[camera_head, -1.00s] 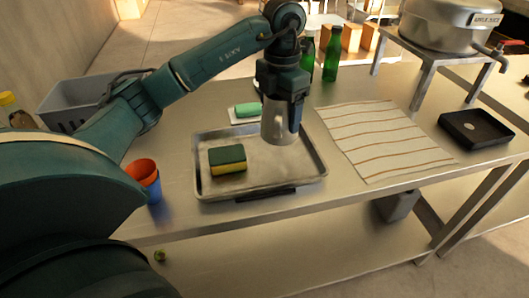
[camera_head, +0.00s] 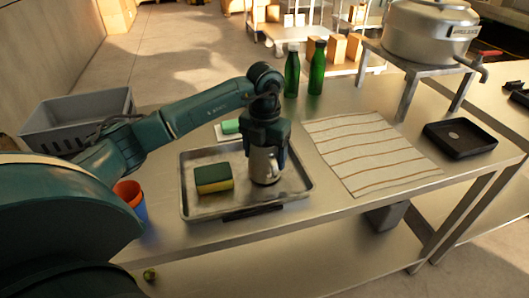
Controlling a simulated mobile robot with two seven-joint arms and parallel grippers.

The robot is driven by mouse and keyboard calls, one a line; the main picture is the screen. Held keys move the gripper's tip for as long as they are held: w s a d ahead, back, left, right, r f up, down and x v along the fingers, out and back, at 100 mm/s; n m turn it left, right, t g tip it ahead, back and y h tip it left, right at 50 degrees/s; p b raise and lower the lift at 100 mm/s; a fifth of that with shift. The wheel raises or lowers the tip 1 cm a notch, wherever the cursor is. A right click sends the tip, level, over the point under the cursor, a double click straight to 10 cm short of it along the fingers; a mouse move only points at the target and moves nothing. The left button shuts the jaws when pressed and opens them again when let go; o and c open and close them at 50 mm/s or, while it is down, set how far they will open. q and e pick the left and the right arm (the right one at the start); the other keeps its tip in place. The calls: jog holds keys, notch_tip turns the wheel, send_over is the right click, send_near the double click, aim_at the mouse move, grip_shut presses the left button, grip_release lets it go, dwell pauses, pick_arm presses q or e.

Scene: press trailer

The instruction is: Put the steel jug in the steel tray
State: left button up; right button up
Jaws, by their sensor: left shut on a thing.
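The steel jug (camera_head: 264,168) is a small shiny cup-like vessel, upright in my left gripper (camera_head: 266,152). The gripper's fingers are shut on it from above, one on each side. The steel tray (camera_head: 220,209) is a shallow rectangular pan on the steel table. The jug is over the right half of the tray, inside its rim; whether its base touches the tray floor I cannot tell. My right gripper is not in view.
A green and yellow sponge (camera_head: 213,178) lies in the tray's left half. Blue and orange cups (camera_head: 131,196) stand left of the tray. A striped cloth (camera_head: 368,150) lies to the right, with a black tray (camera_head: 459,138) beyond. Green bottles (camera_head: 317,68) stand behind.

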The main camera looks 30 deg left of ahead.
pick_arm(q)
jog(key=shift+f, duration=0.1)
jog(key=shift+f, duration=0.15)
jog(key=o, duration=1.1)
notch_tip(320, 180, up, 12)
jog(key=shift+r+b, duration=0.2)
jog(key=shift+b, duration=0.1)
jog(key=shift+f, duration=0.1)
